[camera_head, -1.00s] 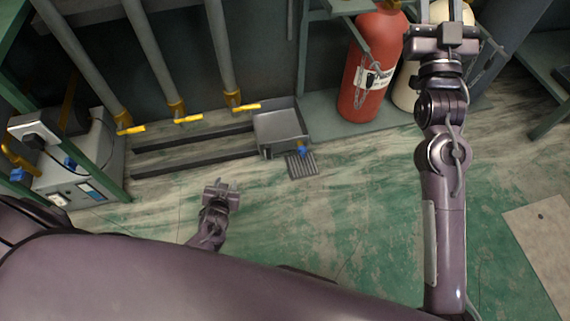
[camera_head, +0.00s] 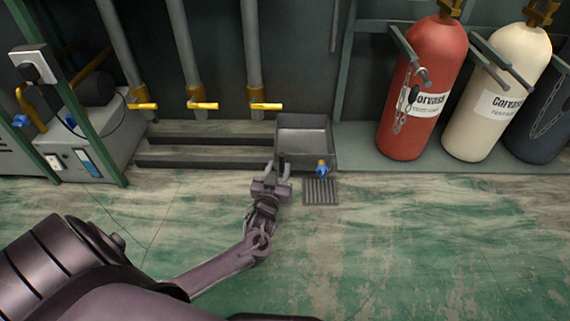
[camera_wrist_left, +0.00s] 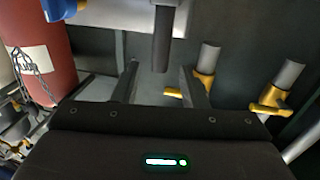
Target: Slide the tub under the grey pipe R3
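The grey metal tub (camera_head: 303,135) stands at the right end of two dark floor rails (camera_head: 205,160), right of the three pipes. A dark post-like handle (camera_wrist_left: 163,40) on the tub shows in the left wrist view. My left gripper (camera_head: 277,170) is at the tub's front left corner, open, its fingers spread either side of the handle's end, with gaps visible. Three grey pipes, left (camera_head: 122,45), middle (camera_head: 181,45) and right (camera_head: 251,45), end in yellow-handled valves above the rails. No pipe label is readable. My right gripper is out of view.
A blue tap (camera_head: 321,170) is on the tub's front, above a floor grate (camera_head: 320,191). Red (camera_head: 425,90) and cream (camera_head: 492,105) cylinders stand on a low base to the right. A grey machine (camera_head: 95,145) stands left of the rails. The front floor is clear.

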